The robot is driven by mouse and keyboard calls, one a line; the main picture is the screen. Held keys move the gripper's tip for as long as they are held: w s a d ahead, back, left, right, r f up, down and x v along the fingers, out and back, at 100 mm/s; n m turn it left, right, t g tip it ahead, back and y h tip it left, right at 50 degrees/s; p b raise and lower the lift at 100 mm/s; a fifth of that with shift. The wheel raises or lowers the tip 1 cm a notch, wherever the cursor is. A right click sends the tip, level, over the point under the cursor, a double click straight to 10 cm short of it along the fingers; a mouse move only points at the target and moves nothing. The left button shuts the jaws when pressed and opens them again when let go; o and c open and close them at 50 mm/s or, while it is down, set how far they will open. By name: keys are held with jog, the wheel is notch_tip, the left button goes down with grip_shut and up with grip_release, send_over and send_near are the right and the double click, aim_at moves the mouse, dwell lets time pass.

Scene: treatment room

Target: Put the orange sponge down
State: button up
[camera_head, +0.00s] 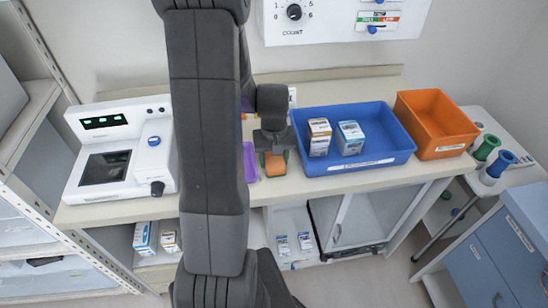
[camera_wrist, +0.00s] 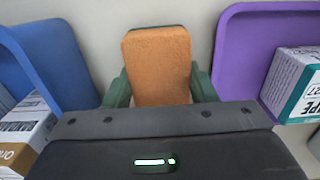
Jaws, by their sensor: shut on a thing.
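The orange sponge (camera_wrist: 158,62) is held between the two green fingers of my gripper (camera_wrist: 160,90) in the wrist view. It has a dark green layer along its far edge. In the head view my gripper (camera_head: 273,160) hangs over the counter between the blue tray and the purple tray, with the orange sponge (camera_head: 274,165) at its tip. The sponge is at or just above the counter (camera_head: 300,188); I cannot tell whether it touches. My arm hides part of the counter.
A blue tray (camera_head: 385,160) with two boxes is close on the right, and an orange bin (camera_head: 436,148) beyond it. A purple tray (camera_head: 250,162) is close on the left, mostly hidden by my arm. A white device (camera_head: 120,150) stands farther left.

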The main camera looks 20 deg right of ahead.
aim_at(274, 158)
jog(key=shift+f, duration=0.1)
jog(key=o, duration=1)
notch_tip(274, 158, up, 12)
notch_tip(274, 158, down, 12)
jog(key=shift+r, duration=0.85)
jog(key=shift+f, duration=0.1)
dwell(0.3)
